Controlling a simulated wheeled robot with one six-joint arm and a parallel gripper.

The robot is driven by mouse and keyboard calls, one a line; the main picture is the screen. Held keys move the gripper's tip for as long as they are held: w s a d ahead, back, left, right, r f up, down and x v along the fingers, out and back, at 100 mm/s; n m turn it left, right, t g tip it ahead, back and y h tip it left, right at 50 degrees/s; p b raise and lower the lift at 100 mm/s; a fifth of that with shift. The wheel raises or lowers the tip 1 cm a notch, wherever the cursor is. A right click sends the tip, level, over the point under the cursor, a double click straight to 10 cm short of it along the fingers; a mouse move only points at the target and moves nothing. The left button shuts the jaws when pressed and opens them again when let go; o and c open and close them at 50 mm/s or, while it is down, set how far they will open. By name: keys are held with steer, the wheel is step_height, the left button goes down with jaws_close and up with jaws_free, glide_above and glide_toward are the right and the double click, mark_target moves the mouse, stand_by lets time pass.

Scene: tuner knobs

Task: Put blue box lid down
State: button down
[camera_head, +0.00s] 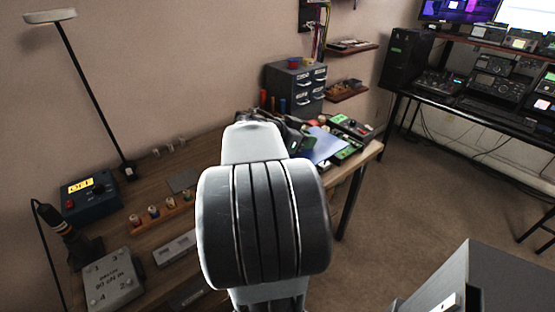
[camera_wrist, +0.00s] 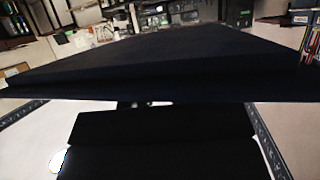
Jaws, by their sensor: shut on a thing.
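The blue lid (camera_head: 324,147) shows in the head view as a flat blue panel near the right end of the wooden workbench, beyond my arm. In the wrist view a large, very dark flat panel (camera_wrist: 165,62), which looks like the same lid, spans nearly the whole width. My gripper (camera_wrist: 160,108) is shut on it; the fingers are dark and hard to tell apart from the panel. In the head view my arm hides most of the gripper and part of the lid. The box under the lid cannot be made out.
Green-and-black devices (camera_head: 347,130) stand beside the lid. A grey drawer cabinet (camera_head: 296,88) stands behind. A blue switch box (camera_head: 91,195), a row of knobs (camera_head: 160,212) and a numbered grey box (camera_head: 107,279) occupy the bench's left part.

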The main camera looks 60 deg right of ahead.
steer(key=w+d+f+p, duration=0.2)
steer(key=w+d+f, duration=0.3)
steer(key=w+f, duration=0.7)
steer(key=shift+w+f, duration=0.3)
steer(key=shift+w, duration=0.15)
steer(key=c, duration=1)
jaws_free()
steer(key=shift+r+p, duration=0.1)
steer(key=shift+p, duration=0.7)
